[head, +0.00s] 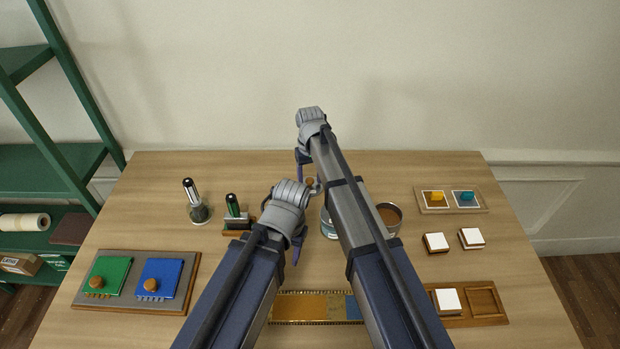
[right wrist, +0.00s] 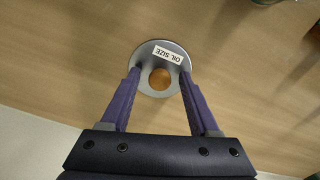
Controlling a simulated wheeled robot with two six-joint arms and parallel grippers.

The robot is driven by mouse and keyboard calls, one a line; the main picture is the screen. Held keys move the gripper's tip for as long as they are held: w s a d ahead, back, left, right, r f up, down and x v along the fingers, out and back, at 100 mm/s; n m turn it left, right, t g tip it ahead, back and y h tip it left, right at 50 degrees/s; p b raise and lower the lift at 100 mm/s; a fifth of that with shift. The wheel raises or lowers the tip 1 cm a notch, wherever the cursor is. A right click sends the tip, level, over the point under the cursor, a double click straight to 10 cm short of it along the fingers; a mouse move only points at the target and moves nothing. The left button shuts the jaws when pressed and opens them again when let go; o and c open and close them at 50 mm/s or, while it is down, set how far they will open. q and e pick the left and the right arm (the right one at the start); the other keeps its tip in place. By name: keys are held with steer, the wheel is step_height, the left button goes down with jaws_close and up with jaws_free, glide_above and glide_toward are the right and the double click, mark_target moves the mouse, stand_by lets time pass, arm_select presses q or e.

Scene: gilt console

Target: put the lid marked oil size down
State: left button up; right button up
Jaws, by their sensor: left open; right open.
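The lid marked oil size (right wrist: 148,84) is a round grey disc with a brown knob and a white label, in the right wrist view. It appears to lie flat on the table. My right gripper (right wrist: 160,74) is open, with its two fingertips over the lid on either side of the knob. In the head view my right gripper (head: 305,160) is at the back middle of the table, and the knob and part of the lid (head: 318,187) show beside it. My left gripper (head: 297,248) is open and apart from the lid, lower in the head view.
An open tin (head: 398,219) with brown contents stands right of my right arm; another tin (head: 328,226) is partly hidden.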

mark_target(310, 180)
arm_select(q)
step_height(310, 180, up, 12)
steer(key=p, duration=1.1)
arm_select(e)
step_height(310, 180, up, 12)
